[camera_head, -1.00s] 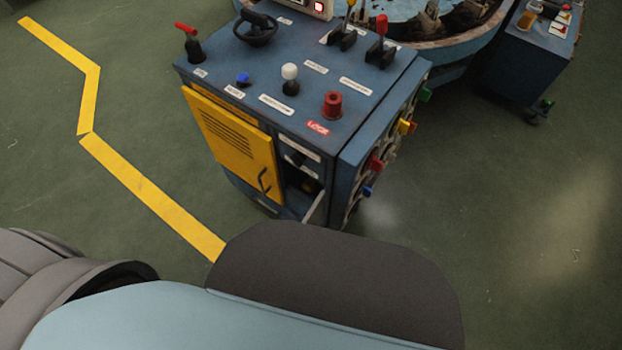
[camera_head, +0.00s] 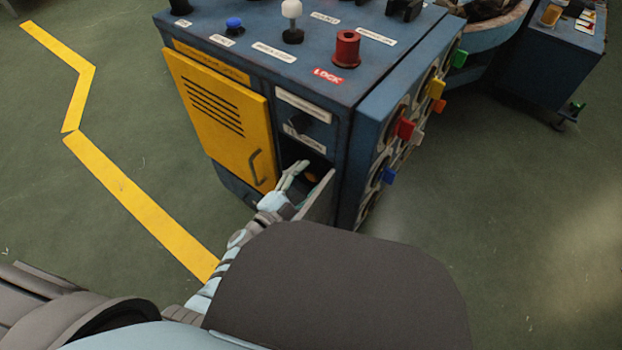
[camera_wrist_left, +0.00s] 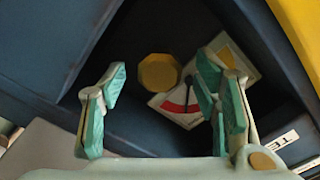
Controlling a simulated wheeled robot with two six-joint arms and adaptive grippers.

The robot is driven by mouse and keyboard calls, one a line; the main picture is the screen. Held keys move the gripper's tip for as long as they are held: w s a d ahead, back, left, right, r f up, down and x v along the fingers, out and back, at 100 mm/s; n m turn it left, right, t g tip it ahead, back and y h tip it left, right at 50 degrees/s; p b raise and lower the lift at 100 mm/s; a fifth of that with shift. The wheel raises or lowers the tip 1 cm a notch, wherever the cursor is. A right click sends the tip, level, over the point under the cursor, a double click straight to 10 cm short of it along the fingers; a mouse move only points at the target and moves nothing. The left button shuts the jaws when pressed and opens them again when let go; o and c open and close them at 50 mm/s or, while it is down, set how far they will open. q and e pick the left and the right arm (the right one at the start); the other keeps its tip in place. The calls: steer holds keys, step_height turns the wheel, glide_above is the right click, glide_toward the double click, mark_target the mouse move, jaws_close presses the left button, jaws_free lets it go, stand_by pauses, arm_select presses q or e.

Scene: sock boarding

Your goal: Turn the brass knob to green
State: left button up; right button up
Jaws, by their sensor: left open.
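The brass knob (camera_wrist_left: 158,72) is a faceted yellow disc inside a dark recess in the left wrist view. It also shows as a small orange patch (camera_head: 312,177) in the head view, inside the cabinet's open compartment. Beside the knob is a white dial (camera_wrist_left: 184,104) with a red arc, a yellow part and a dark needle near the red; a finger hides part of it, and I see no green there. My left gripper (camera_head: 290,176) is open at the compartment mouth, its fingers (camera_wrist_left: 162,85) apart on either side of the knob's line of view, apparently not touching it. My right gripper is out of view.

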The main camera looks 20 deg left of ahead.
arm_select(q)
steer(key=shift+x, duration=0.9)
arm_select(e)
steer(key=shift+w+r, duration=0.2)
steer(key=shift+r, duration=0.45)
arm_select(q)
steer(key=c, duration=1.1)
steer(key=shift+c, duration=0.2)
steer(key=shift+r+n+p, duration=0.1)
steer(key=shift+n+p, duration=0.65)
steer(key=shift+n, duration=0.75)
steer(key=n+p, duration=0.1)
steer(key=n, duration=0.2)
steer(key=shift+n, duration=0.3)
steer(key=n+p, duration=0.1)
steer(key=n, duration=0.2)
steer(key=shift+n, duration=0.3)
steer(key=n+p, duration=0.1)
steer(key=n, duration=0.3)
steer(key=shift+n, duration=0.4)
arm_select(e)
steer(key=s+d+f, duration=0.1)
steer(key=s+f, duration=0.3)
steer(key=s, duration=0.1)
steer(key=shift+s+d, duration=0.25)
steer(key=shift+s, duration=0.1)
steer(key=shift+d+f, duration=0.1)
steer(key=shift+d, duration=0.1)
